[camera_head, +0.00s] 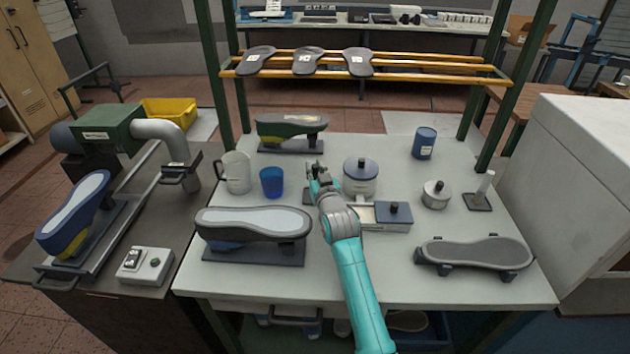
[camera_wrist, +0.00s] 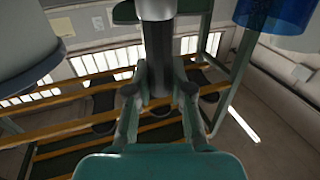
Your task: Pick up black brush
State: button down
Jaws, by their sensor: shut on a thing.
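My gripper (camera_head: 316,168) is over the middle of the table, between the blue cup and the lidded pot. In the wrist view my gripper (camera_wrist: 160,72) has its two fingers on either side of a dark upright cylinder, which looks like the black brush (camera_wrist: 158,50). The cylinder has a pale grey band at the top of that picture. The fingers are shut on it. In the head view the brush is mostly hidden by my gripper and cannot be made out clearly. A small dark patch of a base (camera_head: 306,198) shows beside my wrist.
The blue cup (camera_head: 272,182) and a grey mug (camera_head: 236,172) stand left of my gripper. The lidded pot (camera_head: 360,178) is close on the right. A green last (camera_head: 290,128) is behind, a grey last (camera_head: 253,222) front left.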

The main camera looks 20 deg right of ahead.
jog(key=shift+r, duration=0.15)
notch_tip(320, 180, up, 18)
dwell(0.5)
dwell(0.4)
